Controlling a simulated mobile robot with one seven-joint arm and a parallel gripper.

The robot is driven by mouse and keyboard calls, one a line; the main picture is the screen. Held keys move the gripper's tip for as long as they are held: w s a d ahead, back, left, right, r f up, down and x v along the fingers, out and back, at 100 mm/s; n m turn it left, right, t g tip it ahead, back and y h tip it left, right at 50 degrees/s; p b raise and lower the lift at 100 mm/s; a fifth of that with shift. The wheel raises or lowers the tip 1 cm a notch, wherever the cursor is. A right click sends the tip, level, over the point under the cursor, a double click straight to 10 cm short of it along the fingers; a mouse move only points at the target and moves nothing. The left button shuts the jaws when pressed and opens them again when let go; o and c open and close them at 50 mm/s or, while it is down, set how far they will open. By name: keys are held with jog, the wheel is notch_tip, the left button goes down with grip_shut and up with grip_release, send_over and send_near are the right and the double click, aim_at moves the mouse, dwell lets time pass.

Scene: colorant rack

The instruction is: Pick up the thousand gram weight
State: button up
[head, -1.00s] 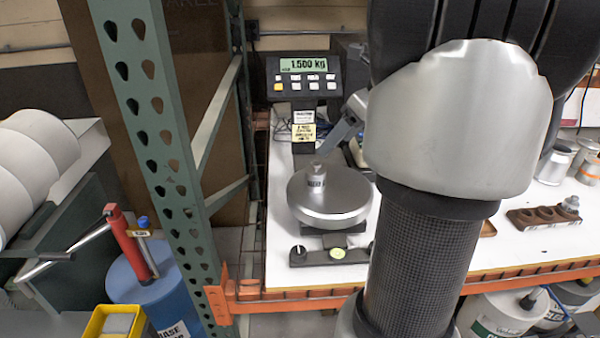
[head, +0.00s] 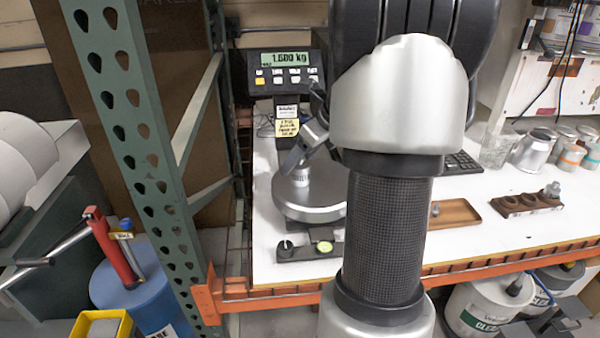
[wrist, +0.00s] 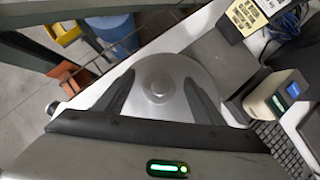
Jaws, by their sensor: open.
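A small silver cylindrical weight (head: 302,178) stands upright on the round metal pan (head: 300,208) of the scale; its marking is too small to read. In the wrist view the weight (wrist: 158,88) is seen from above, with its round knob between my fingers. My gripper (wrist: 160,78) is open, with one dark finger on each side of the weight and a gap to each. In the head view my gripper (head: 308,145) is just above the weight and partly hides its top. The scale display (head: 287,59) appears to read 1.500 kg.
A wooden block (head: 527,203) with round holes and a small weight stands on the right of the white table, beside a brown tray (head: 455,214). Metal cups (head: 533,150) stand behind. A green perforated post (head: 130,120) rises left of the scale.

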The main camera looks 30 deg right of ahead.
grip_shut()
jog(key=shift+r, duration=0.15)
jog(key=shift+r, duration=0.1)
